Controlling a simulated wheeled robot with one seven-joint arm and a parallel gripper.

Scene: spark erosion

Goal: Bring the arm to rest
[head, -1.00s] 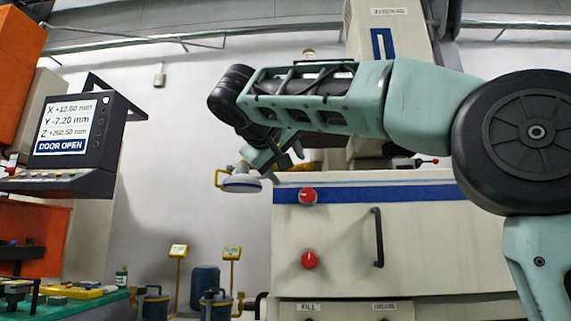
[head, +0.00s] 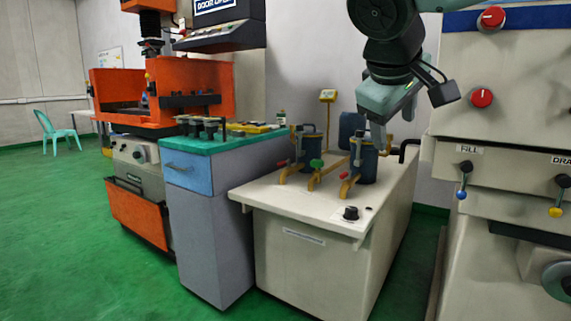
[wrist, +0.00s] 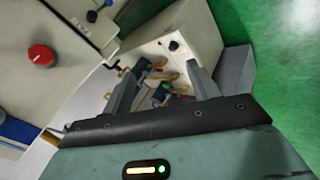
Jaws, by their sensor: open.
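My gripper (head: 376,132) hangs fingers down at the upper right of the head view, in front of the blue-grey canisters on the pale cabinet. In the wrist view my gripper (wrist: 160,82) shows two grey fingers spread apart, with nothing held between them. Beyond the fingers lies the pale cabinet top (wrist: 190,35) with its yellow pipes and canisters. In the head view, the forearm is cut off by the top edge. I cannot tell the exact gap between the fingers and the nearest canister.
The pale cabinet (head: 300,255) carries canisters (head: 365,160) and yellow pipes with red and green knobs. A large cream machine (head: 500,110) with red knobs stands close on the right. A green-topped bench (head: 225,145) and orange machine (head: 190,85) stand left. Green floor (head: 60,220) is free at far left.

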